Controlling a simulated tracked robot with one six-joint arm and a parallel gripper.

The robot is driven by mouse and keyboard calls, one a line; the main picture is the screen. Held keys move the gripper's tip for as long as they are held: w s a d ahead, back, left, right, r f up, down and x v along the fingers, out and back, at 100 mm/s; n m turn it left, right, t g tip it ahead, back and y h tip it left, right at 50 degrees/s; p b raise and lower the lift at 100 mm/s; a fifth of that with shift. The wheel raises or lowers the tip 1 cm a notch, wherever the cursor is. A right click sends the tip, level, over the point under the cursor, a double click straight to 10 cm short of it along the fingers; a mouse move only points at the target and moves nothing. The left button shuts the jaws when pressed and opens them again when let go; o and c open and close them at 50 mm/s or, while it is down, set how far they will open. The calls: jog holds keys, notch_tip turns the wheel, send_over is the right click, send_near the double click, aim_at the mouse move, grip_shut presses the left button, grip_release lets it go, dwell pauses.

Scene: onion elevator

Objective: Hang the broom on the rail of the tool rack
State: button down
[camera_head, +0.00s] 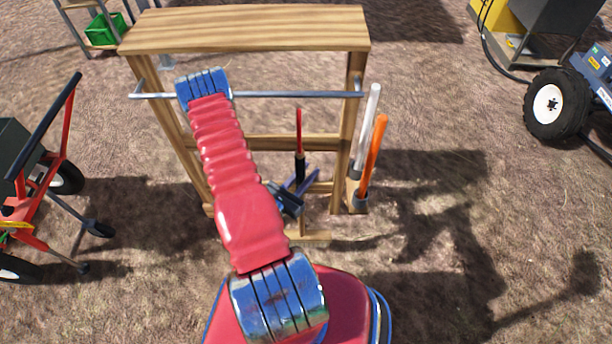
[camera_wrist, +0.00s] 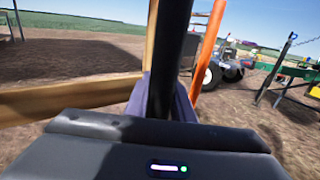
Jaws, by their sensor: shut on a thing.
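The tool rack (camera_head: 245,30) is a wooden frame with a plank top. Its grey metal rail (camera_head: 300,94) runs across below the top. My gripper (camera_head: 302,182) is at the middle of the rack, below the rail, and its blue-purple fingers are shut on an upright stick, apparently the broom (camera_head: 299,140). The stick is red above and black below; its top is a little under the rail in the picture. In the wrist view the black shaft of the broom (camera_wrist: 172,60) stands between the fingers (camera_wrist: 160,98). The broom's head cannot be made out.
A white handle (camera_head: 367,125) and an orange handle (camera_head: 373,155) stand at the rack's right post. A red cart (camera_head: 40,175) is at the left. A wheeled machine (camera_head: 560,105) is at the right. A green crate (camera_head: 105,30) sits behind. The ground at front right is clear.

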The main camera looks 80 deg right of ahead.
jog(key=shift+d, duration=0.2)
jog(key=shift+w+d, duration=1.75)
jog(key=shift+d, duration=5.85)
jog(key=shift+f, duration=2.65)
jog(key=c, duration=1.4)
grip_release()
jog(key=shift+c, duration=0.2)
